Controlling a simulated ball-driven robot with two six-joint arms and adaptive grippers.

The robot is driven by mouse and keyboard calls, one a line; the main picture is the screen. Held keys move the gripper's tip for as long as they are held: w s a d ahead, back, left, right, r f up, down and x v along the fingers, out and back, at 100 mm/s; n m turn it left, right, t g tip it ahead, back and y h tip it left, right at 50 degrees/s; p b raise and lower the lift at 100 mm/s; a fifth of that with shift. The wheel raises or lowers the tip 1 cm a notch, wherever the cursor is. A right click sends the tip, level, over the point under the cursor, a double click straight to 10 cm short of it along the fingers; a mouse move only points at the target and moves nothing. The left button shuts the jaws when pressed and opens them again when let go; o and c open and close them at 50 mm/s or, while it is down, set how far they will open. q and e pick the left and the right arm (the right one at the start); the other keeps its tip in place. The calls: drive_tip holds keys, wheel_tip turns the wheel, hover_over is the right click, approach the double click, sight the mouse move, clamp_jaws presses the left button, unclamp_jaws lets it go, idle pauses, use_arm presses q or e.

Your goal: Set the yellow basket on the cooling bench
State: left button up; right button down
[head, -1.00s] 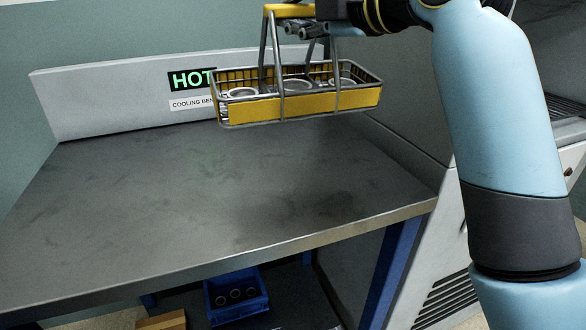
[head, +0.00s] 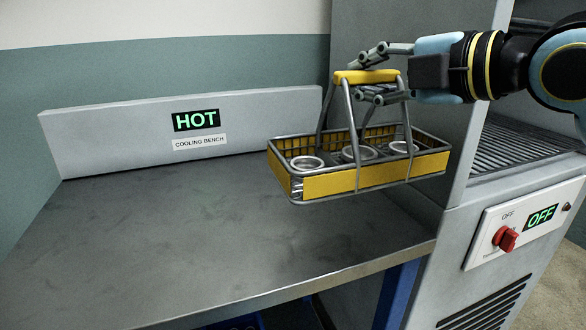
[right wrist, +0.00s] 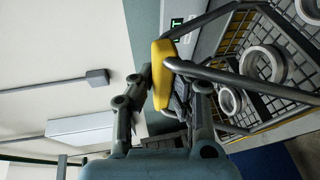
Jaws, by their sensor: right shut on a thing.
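The yellow basket (head: 330,184) hangs from my right gripper (head: 375,75). The gripper is shut on the basket's yellow handle (head: 367,76). The basket holds metal rings (head: 307,163) and is nearly level, in the air over the right end of the cooling bench (head: 150,235). The bench has a bare grey metal top and a backboard marked "HOT" and "COOLING BENCH". In the right wrist view the yellow handle (right wrist: 162,75) lies between the fingers and rings (right wrist: 262,63) show in the wire basket. My left gripper is not in view.
A grey machine (head: 400,45) stands at the bench's right end, close to the basket. It has a slatted opening (head: 525,145), a red knob (head: 505,238) and a display reading "OFF". The left and middle of the bench top are clear.

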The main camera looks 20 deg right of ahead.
sight(304, 138)
drive_tip(key=shift+w+a+f+b, duration=0.35)
drive_tip(key=shift+w+a+f, duration=0.95)
drive_tip(key=shift+f, duration=0.4)
drive_tip(key=shift+w+a+f+b, duration=0.4)
drive_tip(key=shift+w+a+f, duration=0.9)
drive_tip(key=shift+f, duration=0.4)
drive_tip(key=shift+w+a+f+b, duration=0.35)
drive_tip(key=shift+w+a+f, duration=0.95)
drive_tip(key=shift+f, duration=0.4)
drive_tip(key=shift+d+f, duration=0.1)
drive_tip(key=c, duration=1.4)
unclamp_jaws()
drive_tip(key=shift+f, duration=0.1)
drive_tip(key=v, duration=1.2)
drive_tip(key=shift+p, duration=0.3)
drive_tip(key=shift+w, duration=0.1)
